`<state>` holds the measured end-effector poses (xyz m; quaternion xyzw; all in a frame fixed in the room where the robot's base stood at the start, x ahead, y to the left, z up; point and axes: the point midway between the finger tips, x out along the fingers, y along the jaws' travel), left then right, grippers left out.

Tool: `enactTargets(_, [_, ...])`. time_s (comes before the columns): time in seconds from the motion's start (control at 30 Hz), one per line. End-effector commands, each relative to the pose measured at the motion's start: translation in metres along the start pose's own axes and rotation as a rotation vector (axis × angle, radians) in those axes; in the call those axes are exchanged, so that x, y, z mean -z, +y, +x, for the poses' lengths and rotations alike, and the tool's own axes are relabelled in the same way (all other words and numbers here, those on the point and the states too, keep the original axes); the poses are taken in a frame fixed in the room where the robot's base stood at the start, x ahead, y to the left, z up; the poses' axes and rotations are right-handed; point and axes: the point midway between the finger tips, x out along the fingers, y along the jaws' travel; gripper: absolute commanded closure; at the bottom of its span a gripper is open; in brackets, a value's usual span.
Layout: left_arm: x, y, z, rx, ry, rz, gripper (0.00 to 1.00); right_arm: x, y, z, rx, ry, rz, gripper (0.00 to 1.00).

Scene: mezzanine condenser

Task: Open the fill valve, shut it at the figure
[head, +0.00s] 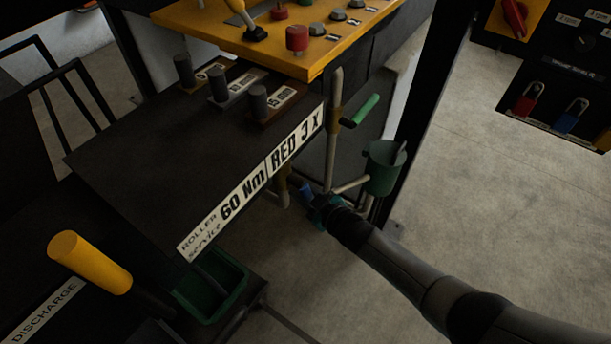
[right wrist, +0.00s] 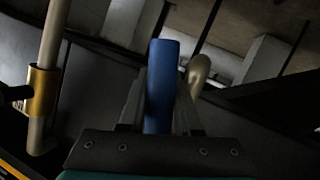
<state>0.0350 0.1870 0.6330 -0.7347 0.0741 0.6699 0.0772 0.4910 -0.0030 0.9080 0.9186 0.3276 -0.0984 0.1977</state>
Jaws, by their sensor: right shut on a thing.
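My right gripper (head: 312,198) is below the right end of the dark bench. It is shut on a blue valve handle (head: 304,190). In the right wrist view the blue handle (right wrist: 160,85) stands upright between the two fingers (right wrist: 160,110). The valve body behind it is mostly hidden by the gripper and handle. A second valve with a green handle (head: 365,109) sits higher on a pale pipe (head: 334,135). I cannot read which valve is the fill valve, and I see no level figure. My left gripper is out of view.
The bench front carries a label strip (head: 252,187) reading "60 Nm" and "RED 3 X". A green cup (head: 384,167) hangs right of the pipe, close to my right arm. A yellow panel (head: 200,20) overhangs the bench. A yellow discharge handle (head: 90,262) is at lower left.

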Motion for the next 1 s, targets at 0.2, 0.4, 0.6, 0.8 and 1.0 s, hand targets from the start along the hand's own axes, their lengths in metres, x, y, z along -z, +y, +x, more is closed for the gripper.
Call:
enactTargets(0.2, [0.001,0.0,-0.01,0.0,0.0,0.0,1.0,-0.002,-0.012,-0.004,0.05,-0.03,0.117,1.0])
enactTargets(0.4, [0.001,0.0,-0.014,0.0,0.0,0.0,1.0,-0.002,-0.02,-0.005,0.076,-0.043,0.183,1.0])
enactTargets(0.6, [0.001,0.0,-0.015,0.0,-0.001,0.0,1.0,-0.002,-0.023,-0.005,0.087,-0.047,0.209,1.0])
enactTargets(0.8, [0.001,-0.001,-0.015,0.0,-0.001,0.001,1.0,-0.002,-0.023,-0.005,0.088,-0.047,0.212,1.0])
enactTargets(1.0, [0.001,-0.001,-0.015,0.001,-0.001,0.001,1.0,-0.002,-0.023,-0.005,0.088,-0.046,0.211,0.67])
